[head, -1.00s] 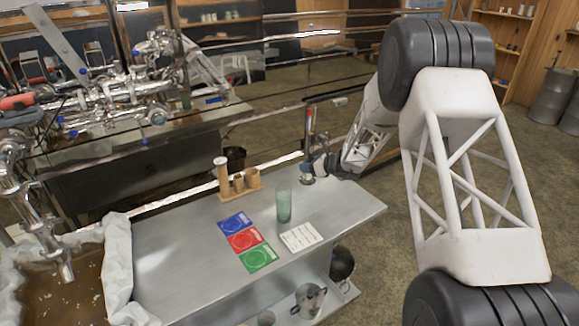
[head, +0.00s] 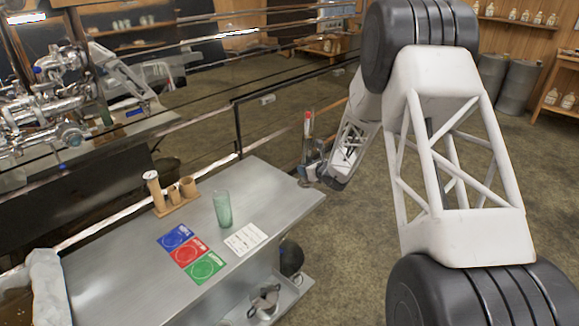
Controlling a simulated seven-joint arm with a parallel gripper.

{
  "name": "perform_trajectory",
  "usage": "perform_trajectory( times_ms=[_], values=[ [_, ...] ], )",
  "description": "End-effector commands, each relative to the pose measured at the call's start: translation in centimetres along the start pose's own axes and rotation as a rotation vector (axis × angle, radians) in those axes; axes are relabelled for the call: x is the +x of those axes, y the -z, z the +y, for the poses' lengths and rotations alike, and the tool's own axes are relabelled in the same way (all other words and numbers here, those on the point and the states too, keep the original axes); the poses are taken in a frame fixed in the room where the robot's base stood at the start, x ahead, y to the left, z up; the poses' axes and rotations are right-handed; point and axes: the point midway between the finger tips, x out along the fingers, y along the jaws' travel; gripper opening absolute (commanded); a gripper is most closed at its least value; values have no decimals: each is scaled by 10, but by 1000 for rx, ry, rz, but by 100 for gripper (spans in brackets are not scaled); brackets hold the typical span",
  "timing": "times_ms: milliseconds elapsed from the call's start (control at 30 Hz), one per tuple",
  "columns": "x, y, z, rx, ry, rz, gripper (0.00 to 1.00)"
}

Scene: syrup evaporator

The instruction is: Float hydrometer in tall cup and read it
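A tall green translucent cup (head: 222,210) stands upright on the metal table, right of the middle. A slim upright piece with a red top (head: 308,124), which looks like the hydrometer, rises from my gripper (head: 310,170). My gripper is just past the table's far right corner, to the right of the cup and apart from it. It appears shut on the hydrometer, though the fingertips are small and partly hidden by the wrist. I cannot see into the cup or read any scale.
The metal table (head: 110,270) carries a wooden rack (head: 176,204) with cylinders, blue (head: 176,237), red (head: 190,251) and green (head: 205,268) cards, and a white written card (head: 245,239). A metal jug (head: 265,300) is on the lower shelf. A rail runs behind.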

Motion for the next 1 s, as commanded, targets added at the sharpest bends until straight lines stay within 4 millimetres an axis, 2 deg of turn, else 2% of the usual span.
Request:
perform_trajectory(
  times_ms=[200,467,667,767,1000],
  values=[
    [-32,13,-16,26,64,4,0],
    [-59,22,-6,28,78,8,0],
    [-75,24,17,12,48,8,0],
    [-83,24,35,-2,19,8,0],
    [-102,21,93,-50,-88,7,0]
  ],
)
